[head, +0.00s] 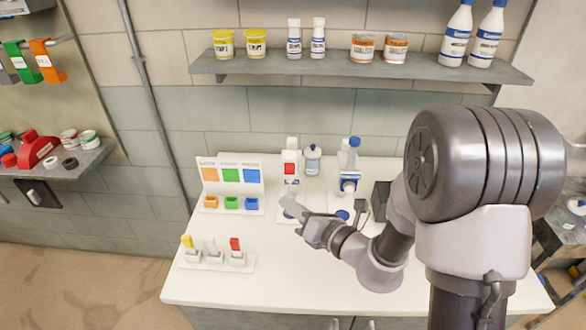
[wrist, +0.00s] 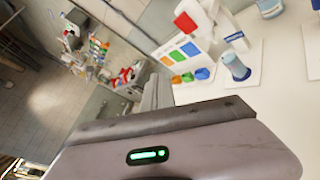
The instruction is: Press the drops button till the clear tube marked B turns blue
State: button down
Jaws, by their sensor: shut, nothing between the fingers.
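A white dispenser stand with a red square (head: 290,168) rises at the back middle of the white table; its red part (wrist: 187,22) shows at the top of the wrist view. I cannot tell which part is the drops button. A small pale tube with blue at its base (wrist: 237,68) stands on a white plate below a labelled piece of the stand. I cannot read a B on it. My gripper (head: 292,207) is shut and empty, low over the table in front of the stand. It covers part of the area there. Any contact is unclear.
A board with orange, green and blue cards (head: 230,173) stands left, with small coloured blocks before it. A rack with yellow, pale and red pieces (head: 215,260) sits at front left. A bottle with blue parts (head: 350,168) stands right of the stand. The front middle is clear.

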aim_at(289, 169)
jog(key=w+p, duration=0.2)
jog(key=w, duration=0.6)
jog(key=shift+w+d, duration=0.15)
jog(key=shift+w, duration=0.25)
dwell(1.8)
jog(key=shift+w, duration=0.4)
jog(key=shift+w+p, duration=0.4)
jog(key=shift+w, duration=0.1)
dwell(0.5)
jog(key=shift+s, duration=0.95)
